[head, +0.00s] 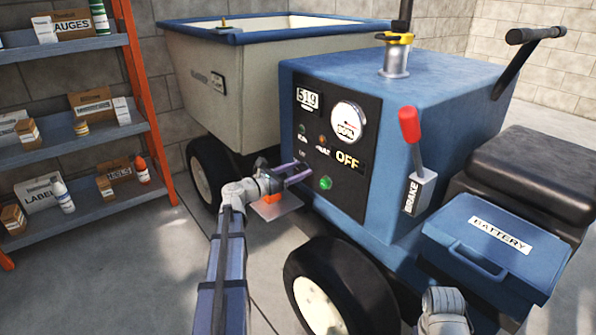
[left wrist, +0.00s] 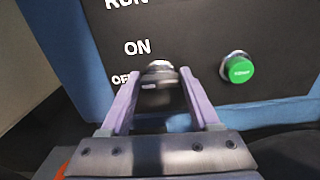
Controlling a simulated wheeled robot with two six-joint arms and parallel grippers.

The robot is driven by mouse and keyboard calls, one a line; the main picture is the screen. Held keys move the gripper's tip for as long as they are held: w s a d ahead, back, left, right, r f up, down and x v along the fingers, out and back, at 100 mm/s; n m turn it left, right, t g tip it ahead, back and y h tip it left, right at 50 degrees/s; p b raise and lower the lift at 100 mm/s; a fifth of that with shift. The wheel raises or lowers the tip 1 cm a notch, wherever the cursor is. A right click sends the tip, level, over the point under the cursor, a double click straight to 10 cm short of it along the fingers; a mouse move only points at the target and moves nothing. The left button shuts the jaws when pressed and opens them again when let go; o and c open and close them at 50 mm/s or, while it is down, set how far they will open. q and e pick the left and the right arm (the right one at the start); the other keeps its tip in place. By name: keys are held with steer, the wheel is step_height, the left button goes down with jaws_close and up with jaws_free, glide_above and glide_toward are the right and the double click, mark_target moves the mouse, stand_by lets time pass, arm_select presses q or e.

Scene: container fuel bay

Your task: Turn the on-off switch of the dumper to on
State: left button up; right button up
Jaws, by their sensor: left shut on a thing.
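The dumper (head: 440,85) is blue, with a black control panel (head: 345,185) on its near side. An OFF sign (head: 348,159) shows on the panel. In the left wrist view the on-off switch (left wrist: 160,72) is a round metal and dark knob, with ON printed above left and OFF to its left. A small white mark on the knob is on the side toward OFF. My left gripper (head: 302,172) is at the panel's lower left. Its two purple fingers (left wrist: 158,92) are shut around the knob, hiding part of it in the head view. My right gripper is out of view.
A green button (left wrist: 237,69) sits close to the right of the left fingers. A red-handled brake lever (head: 410,125), a blue battery box (head: 480,250) and a front wheel (head: 320,300) are nearby. A shelf (head: 80,130) stands at the left, with free floor before it.

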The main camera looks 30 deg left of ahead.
arm_select(q)
steer(key=m, duration=0.5)
steer(key=shift+d, duration=0.1)
steer(key=m, duration=0.6)
steer(key=shift+s+d+f, duration=0.1)
steer(key=shift+m, duration=0.4)
steer(key=o, duration=1.4)
steer(key=shift+c, duration=0.2)
steer(key=v, duration=0.7)
steer(key=shift+s, duration=0.35)
